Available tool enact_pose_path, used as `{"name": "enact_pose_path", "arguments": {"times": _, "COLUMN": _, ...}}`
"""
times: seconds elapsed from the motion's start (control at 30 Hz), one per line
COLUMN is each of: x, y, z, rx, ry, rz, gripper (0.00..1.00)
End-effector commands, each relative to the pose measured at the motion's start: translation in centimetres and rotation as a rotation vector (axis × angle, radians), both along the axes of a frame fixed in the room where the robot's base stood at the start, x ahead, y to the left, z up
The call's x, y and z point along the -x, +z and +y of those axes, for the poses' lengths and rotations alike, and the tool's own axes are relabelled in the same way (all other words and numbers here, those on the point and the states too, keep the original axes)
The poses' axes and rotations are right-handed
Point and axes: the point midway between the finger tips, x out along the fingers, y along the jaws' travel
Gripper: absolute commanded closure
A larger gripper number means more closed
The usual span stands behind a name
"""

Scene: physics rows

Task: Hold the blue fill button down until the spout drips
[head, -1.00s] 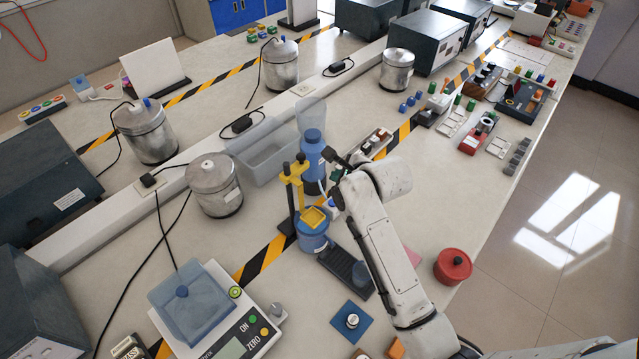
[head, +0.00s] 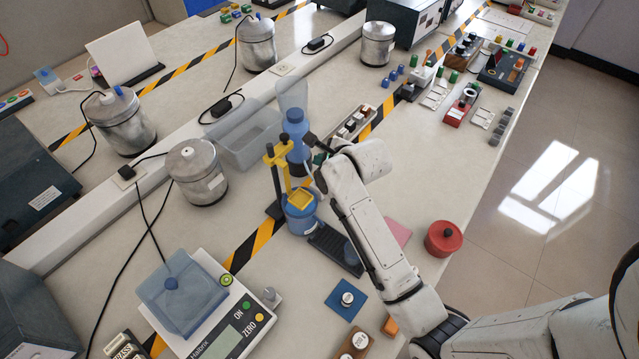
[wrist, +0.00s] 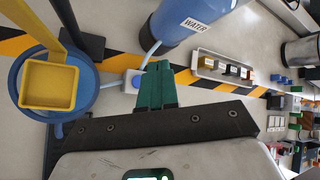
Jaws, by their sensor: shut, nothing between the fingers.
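My gripper (wrist: 160,85) has dark green fingers held together, with nothing between them. In the wrist view the white box with the blue fill button (wrist: 134,83) is just left of the fingers; the fingertips appear beside the button, and I cannot tell their height above it. A blue bottle marked WATER (wrist: 185,22) has a pale tube leading to the box. In the head view the vessel (head: 300,217) stands by a yellow stand (head: 280,168); the spout and any drip are not clear.
A rack of small blocks (wrist: 222,68) lies beyond the bottle. In the head view a black grille (head: 335,248) lies before the vessel, with a red pot (head: 444,238) to the right.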

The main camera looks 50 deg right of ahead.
Motion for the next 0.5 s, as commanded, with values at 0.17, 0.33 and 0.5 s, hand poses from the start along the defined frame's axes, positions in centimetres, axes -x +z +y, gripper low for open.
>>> {"name": "enact_pose_path", "arguments": {"times": 0.17, "x": 0.0, "y": -2.8, "z": 0.0, "rx": 0.0, "ry": 0.0, "rz": 0.0, "gripper": 1.0}}
{"name": "enact_pose_path", "arguments": {"times": 0.33, "x": 0.0, "y": -4.5, "z": 0.1, "rx": -0.001, "ry": 0.001, "rz": 0.002, "gripper": 1.0}}
{"name": "enact_pose_path", "arguments": {"times": 0.5, "x": 0.0, "y": -5.6, "z": 0.1, "rx": 0.0, "ry": 0.001, "rz": 0.001, "gripper": 1.0}}
